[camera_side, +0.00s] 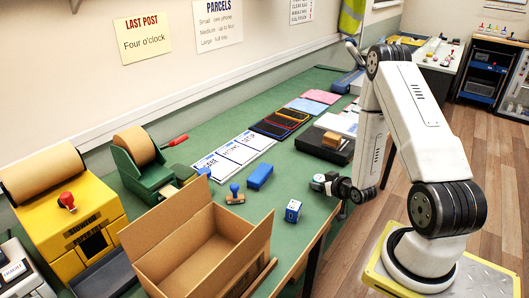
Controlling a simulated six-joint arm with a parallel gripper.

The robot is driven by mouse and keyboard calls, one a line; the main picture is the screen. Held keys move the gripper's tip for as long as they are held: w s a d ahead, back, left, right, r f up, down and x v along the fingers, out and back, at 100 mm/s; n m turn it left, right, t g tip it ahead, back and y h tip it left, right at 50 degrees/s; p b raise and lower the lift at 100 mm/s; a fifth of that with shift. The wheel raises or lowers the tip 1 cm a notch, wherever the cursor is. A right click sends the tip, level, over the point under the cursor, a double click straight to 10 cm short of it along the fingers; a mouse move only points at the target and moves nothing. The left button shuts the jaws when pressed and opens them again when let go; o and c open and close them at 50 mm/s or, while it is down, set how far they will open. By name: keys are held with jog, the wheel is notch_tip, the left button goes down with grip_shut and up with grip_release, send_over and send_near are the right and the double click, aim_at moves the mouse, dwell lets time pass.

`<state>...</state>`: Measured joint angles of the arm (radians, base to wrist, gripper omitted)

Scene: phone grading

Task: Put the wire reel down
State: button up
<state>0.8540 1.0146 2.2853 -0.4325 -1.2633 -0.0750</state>
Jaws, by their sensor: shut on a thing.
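My gripper (327,184) is at the end of my white arm, low over the right edge of the green bench. It is shut on a small, roundish, greyish thing at its tip, which I take to be the wire reel (317,182). The jaws hide much of it, and it is too small to make out any wire. I cannot tell whether its underside touches the bench. Bare green bench (278,222) shows to the left and in front of it.
A white-and-blue block (292,211) stands just in front of my gripper. A blue block (259,176) and a stamp (235,195) lie to the left. An open cardboard box (178,247) is at front left. A black scale-like unit (325,146) is behind my gripper.

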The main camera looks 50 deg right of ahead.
jog(key=shift+f, duration=0.15)
jog(key=o, duration=1.2)
jog(key=shift+s, duration=0.1)
jog(key=shift+v, duration=3.8)
